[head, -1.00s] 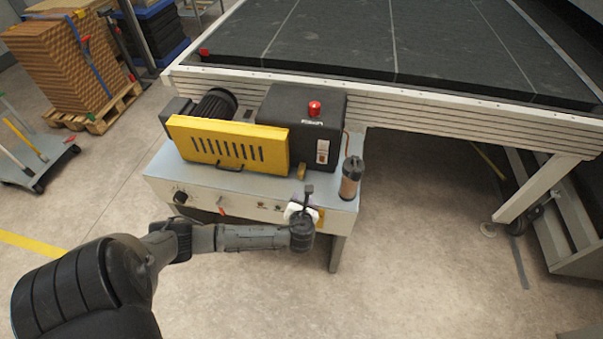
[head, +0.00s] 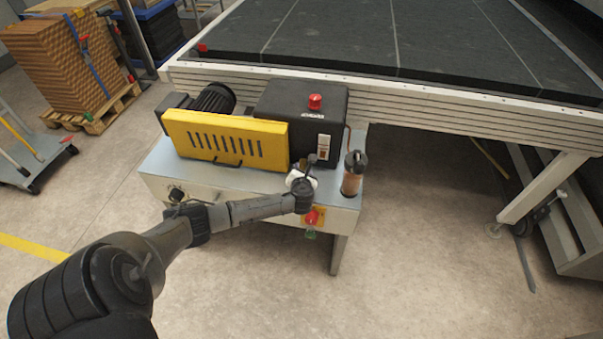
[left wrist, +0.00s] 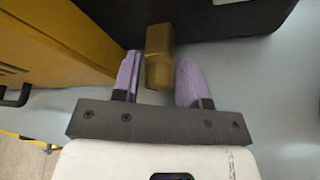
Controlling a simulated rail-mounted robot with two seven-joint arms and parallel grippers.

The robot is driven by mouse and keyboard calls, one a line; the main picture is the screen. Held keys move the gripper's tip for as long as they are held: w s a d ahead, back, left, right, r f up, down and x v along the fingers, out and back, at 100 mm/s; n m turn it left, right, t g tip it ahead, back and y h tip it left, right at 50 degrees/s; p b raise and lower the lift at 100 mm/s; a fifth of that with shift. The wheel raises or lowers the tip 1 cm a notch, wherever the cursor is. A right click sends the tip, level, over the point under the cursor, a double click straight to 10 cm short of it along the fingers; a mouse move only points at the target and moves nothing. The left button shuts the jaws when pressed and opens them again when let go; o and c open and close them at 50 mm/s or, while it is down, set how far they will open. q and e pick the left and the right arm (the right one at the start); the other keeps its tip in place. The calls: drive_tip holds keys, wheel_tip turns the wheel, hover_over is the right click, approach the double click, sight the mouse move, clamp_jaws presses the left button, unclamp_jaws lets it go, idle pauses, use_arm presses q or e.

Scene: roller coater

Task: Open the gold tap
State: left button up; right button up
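The gold tap (left wrist: 159,42) is a small, blocky brass-coloured piece on the grey machine top, between the yellow guard and the black box. In the left wrist view it stands between the two purple fingertips of my left gripper (left wrist: 160,66). The fingers are apart, one on each side of the tap, with a gap showing on both sides. In the head view my left gripper (head: 301,180) is above the front right part of the machine top, and the tap is largely hidden by it. My right gripper is not in view.
The yellow guard (head: 215,138) and the black box (head: 296,108) with a red button stand close by. A dark-capped brown cylinder (head: 352,176) stands to the right. A red knob (head: 312,216) is on the front panel. A large dark conveyor table (head: 440,45) lies behind.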

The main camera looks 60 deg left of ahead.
use_arm(q)
drive_tip(key=shift+w+a+f, duration=0.2)
drive_tip(key=shift+w+a, duration=0.05)
drive_tip(key=shift+a, duration=0.2)
